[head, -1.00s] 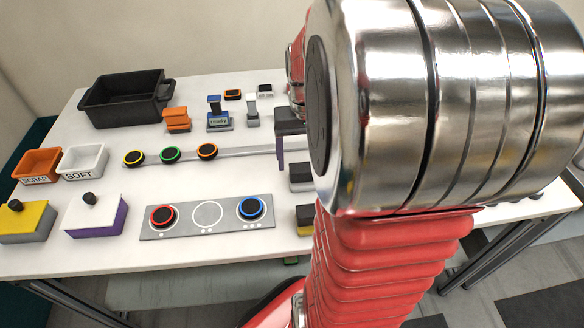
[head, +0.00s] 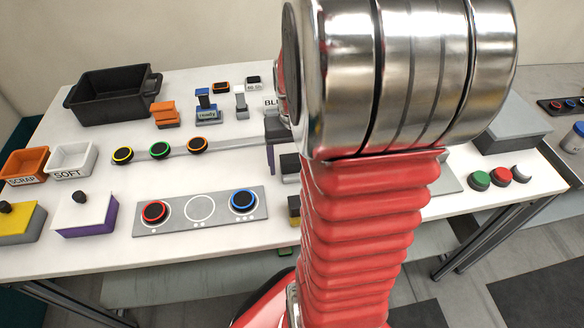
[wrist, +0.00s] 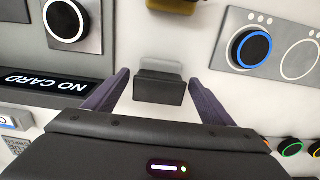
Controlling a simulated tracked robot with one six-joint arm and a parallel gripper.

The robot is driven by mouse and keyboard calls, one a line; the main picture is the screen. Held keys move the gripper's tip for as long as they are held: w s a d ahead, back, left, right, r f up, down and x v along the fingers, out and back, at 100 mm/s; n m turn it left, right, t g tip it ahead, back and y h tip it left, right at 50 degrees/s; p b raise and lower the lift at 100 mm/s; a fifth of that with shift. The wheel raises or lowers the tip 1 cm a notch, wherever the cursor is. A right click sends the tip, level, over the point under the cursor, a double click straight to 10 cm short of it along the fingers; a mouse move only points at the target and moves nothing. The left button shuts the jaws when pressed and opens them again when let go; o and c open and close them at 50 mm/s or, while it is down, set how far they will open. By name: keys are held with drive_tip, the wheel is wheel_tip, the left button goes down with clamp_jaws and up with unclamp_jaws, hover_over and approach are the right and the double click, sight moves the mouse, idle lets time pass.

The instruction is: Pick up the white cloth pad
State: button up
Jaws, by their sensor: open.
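A small block with a dark grey body and a pale grey-white layer (wrist: 160,68) stands between my finger tips in the wrist view. It seems to be the white cloth pad, but I cannot be sure. In the head view the same block (head: 290,166) is partly hidden by my arm. My gripper (wrist: 158,78) is open, with one purple-grey finger to each side of the block and a visible gap on both sides. In the head view my gripper (head: 271,157) shows only in part, just left of the block.
A yellow and black block (head: 294,208) stands in front of it. The grey plate (head: 200,209) with red and blue rings lies to the left. A NO CARD display (wrist: 45,82) and several ringed pucks are near. A black bin (head: 115,97) is at the back left.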

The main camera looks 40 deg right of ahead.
drive_tip(key=shift+c, duration=0.3)
drive_tip(key=c, duration=1.2)
drive_tip(key=shift+o, duration=0.2)
drive_tip(key=shift+r, duration=0.1)
wheel_tip(320, 180, up, 10)
drive_tip(key=shift+f, duration=0.1)
drive_tip(key=o, duration=0.6)
drive_tip(key=c, duration=0.4)
drive_tip(key=shift+s, duration=0.1)
